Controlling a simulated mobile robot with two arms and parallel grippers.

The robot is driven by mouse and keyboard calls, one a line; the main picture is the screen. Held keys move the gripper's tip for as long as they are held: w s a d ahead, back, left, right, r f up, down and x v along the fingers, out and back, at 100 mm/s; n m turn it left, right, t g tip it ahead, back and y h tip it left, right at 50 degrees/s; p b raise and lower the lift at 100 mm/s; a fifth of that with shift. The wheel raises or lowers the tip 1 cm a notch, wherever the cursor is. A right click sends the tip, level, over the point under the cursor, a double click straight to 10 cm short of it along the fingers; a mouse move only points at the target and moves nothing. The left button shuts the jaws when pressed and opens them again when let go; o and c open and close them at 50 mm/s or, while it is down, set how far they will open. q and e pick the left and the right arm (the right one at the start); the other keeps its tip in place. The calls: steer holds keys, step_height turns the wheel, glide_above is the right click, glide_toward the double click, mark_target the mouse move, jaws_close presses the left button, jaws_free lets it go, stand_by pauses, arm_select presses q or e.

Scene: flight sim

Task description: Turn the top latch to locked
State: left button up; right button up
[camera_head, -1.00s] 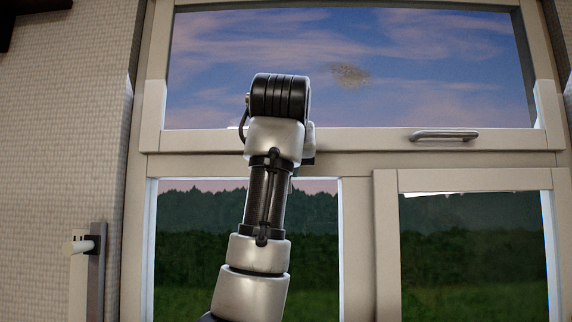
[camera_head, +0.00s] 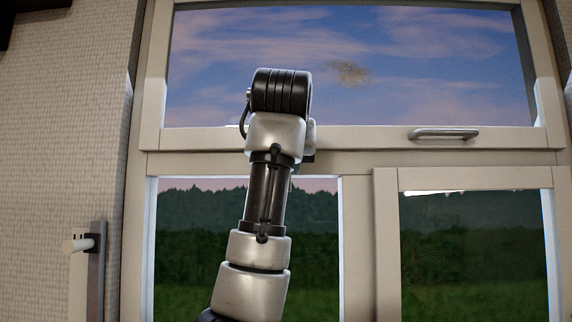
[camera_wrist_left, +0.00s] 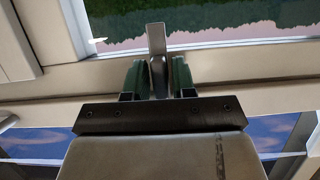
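The top latch (camera_wrist_left: 157,42) shows in the left wrist view as a grey metal lever on the pale window frame. Its flat end reaches over the lower pane's edge. My left gripper (camera_wrist_left: 157,79) has its two green fingers on either side of the latch's narrower part. They stand apart, with small gaps visible beside the lever; contact is unclear. In the head view my left arm hides the latch and most of the gripper. My right gripper is out of view.
A metal bar handle (camera_head: 443,134) is on the upper window's bottom rail, to the right. A white handle (camera_head: 78,245) sticks out at the lower left beside the tiled wall (camera_head: 60,130). The right-hand lower window frame (camera_head: 387,240) stands proud of its surroundings.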

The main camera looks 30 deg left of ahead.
arm_select(q)
steer(key=b+v, duration=0.4)
steer(key=v, duration=0.6)
steer(key=shift+s+d, duration=0.15)
steer(key=shift+s, duration=0.05)
steer(key=shift+r, duration=0.1)
